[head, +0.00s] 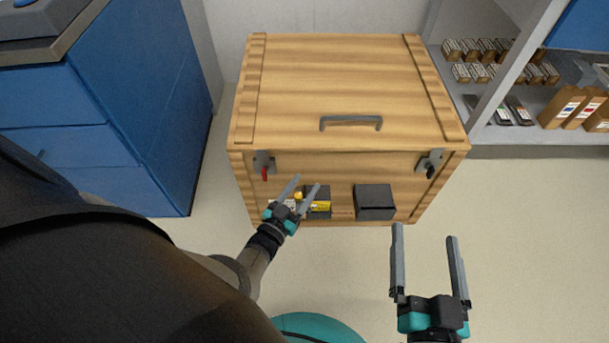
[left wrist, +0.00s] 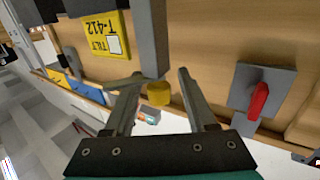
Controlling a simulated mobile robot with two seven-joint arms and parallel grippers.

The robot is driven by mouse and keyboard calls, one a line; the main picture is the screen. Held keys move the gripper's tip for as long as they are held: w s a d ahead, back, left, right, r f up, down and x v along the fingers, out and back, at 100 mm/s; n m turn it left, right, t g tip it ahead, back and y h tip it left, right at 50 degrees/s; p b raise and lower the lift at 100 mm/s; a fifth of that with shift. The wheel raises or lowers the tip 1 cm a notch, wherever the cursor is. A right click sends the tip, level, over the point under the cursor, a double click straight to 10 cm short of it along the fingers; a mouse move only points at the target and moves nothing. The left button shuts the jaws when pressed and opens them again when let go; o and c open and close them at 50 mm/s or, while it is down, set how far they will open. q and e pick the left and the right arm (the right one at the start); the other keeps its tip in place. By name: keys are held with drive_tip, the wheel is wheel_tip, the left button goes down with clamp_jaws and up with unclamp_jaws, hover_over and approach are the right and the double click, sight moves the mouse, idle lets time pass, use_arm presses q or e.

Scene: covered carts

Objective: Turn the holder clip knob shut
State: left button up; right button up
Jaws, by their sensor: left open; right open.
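A wooden crate (head: 345,85) stands on the floor, lid closed. On its front is a dark grey holder (head: 318,192) with a yellow label (head: 320,206) reading TILT T-412 in the left wrist view (left wrist: 103,36). A small yellow knob (head: 298,195) sits at the holder; it also shows in the left wrist view (left wrist: 160,93), between the finger ends, with no clear contact. My left gripper (head: 308,182) is open in front of the holder and partly covers it. My right gripper (head: 425,233) is open and empty, in front of the crate at right.
A latch with a red handle (head: 264,173) is on the crate's front left, close beside my left gripper in the wrist view (left wrist: 262,98). A black-handled latch (head: 431,170) and a dark box (head: 374,203) are to the right. A blue cabinet (head: 150,130) stands left.

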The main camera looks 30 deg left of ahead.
use_arm(q)
drive_tip(key=shift+w, duration=0.4)
clamp_jaws()
idle(0.4)
